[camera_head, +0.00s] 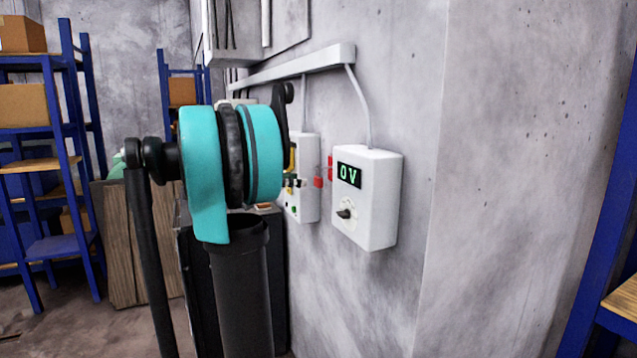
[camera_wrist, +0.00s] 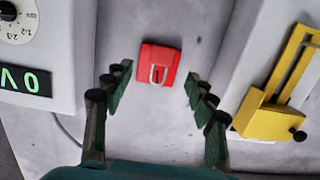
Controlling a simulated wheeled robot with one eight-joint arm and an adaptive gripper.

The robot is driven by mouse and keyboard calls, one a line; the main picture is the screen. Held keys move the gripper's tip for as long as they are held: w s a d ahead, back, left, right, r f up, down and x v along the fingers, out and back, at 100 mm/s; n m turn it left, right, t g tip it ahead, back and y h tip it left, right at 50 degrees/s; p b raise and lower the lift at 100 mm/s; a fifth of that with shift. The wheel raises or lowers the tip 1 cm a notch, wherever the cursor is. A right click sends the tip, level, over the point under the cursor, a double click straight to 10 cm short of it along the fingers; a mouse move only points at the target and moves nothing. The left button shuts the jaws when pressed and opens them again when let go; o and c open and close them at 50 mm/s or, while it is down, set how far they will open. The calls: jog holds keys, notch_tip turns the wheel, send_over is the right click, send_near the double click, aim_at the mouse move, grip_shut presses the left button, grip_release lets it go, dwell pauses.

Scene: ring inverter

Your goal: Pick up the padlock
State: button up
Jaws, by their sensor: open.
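The red padlock (camera_wrist: 157,63) shows in the wrist view against the grey wall, just above centre, with a light metal shackle on its face. My gripper (camera_wrist: 156,80) is open, with one dark green finger to each side of the padlock. Gaps remain between the fingers and the padlock, and nothing is held. In the head view, small red pieces (camera_head: 318,182) show between the two wall boxes; which one is the padlock I cannot tell. My teal and black arm hides much of that area.
A white box with a green 0V display (camera_head: 367,200) and a knob is on the wall, also at left in the wrist view (camera_wrist: 60,45). A yellow lever assembly (camera_wrist: 280,95) is at right there. Blue shelves (camera_head: 65,160) stand at far left.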

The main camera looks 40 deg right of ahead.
aim_at(318, 177)
jog(key=x, duration=0.8)
jog(key=shift+d+r, duration=0.3)
jog(key=shift+w, duration=0.1)
grip_shut()
jog(key=shift+r, duration=0.1)
jog(key=shift+r, duration=0.45)
jog(key=shift+w+a+r, duration=0.1)
jog(key=shift+a+r, duration=0.15)
jog(key=shift+a, duration=0.05)
jog(key=f+v, duration=0.2)
jog(key=v, duration=1.5)
jog(key=shift+a+f, duration=0.3)
jog(key=shift+f, duration=0.1)
